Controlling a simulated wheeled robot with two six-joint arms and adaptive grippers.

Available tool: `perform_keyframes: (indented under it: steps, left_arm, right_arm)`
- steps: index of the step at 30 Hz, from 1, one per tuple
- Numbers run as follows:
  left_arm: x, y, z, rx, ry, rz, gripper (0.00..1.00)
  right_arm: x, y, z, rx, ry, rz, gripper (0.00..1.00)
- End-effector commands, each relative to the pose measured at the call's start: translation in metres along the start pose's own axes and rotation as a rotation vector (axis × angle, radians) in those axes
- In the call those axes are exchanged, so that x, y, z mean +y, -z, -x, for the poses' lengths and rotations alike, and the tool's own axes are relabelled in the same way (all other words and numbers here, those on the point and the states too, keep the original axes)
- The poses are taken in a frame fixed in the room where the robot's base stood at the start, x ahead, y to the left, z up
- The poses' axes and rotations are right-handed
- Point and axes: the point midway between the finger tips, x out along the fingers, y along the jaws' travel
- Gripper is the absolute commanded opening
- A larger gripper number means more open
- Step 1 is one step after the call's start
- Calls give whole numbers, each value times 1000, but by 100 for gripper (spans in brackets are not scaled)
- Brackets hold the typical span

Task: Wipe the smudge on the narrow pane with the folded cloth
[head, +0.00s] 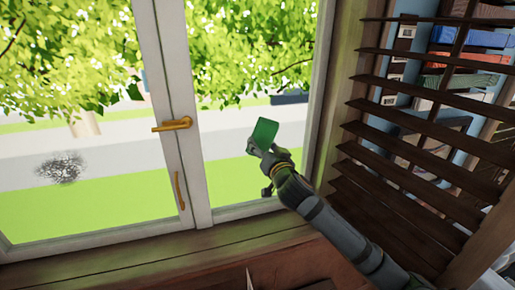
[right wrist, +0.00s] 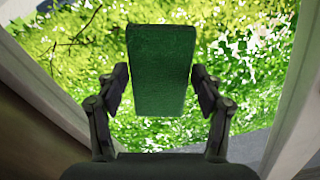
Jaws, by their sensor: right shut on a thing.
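The green folded cloth (head: 265,130) is held upright in my right gripper (head: 266,151), in front of the right-hand pane (head: 225,165). The right wrist view shows the cloth (right wrist: 161,70) between the two fingers of the gripper (right wrist: 160,88). I cannot tell whether the cloth touches the glass. A dark grey speckled smudge (head: 61,167) shows on the left-hand pane (head: 95,205), low and far left. The right-hand pane looks the narrower one in view; I see no smudge on it, though my gripper and the cloth cover part. My left gripper is out of view.
A white frame post (head: 171,90) with a brass handle (head: 172,124) stands between the panes. Dark slatted blinds (head: 420,140) are close on the right of my right arm. A wooden sill (head: 150,255) runs below the window.

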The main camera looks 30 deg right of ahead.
Motion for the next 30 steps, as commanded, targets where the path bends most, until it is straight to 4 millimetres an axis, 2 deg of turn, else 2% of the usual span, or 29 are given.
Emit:
perform_keyframes:
  steps: [8,18,26,30]
  left_arm:
    - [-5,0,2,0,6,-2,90]
    - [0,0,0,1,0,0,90]
    - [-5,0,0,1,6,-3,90]
    - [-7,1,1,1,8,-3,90]
  right_arm:
    - [-1,3,2,4,2,6,36]
    - [-31,-10,0,3,3,-2,36]
    - [-37,-12,-1,3,3,4,36]
    - [-48,-17,0,2,3,-4,36]
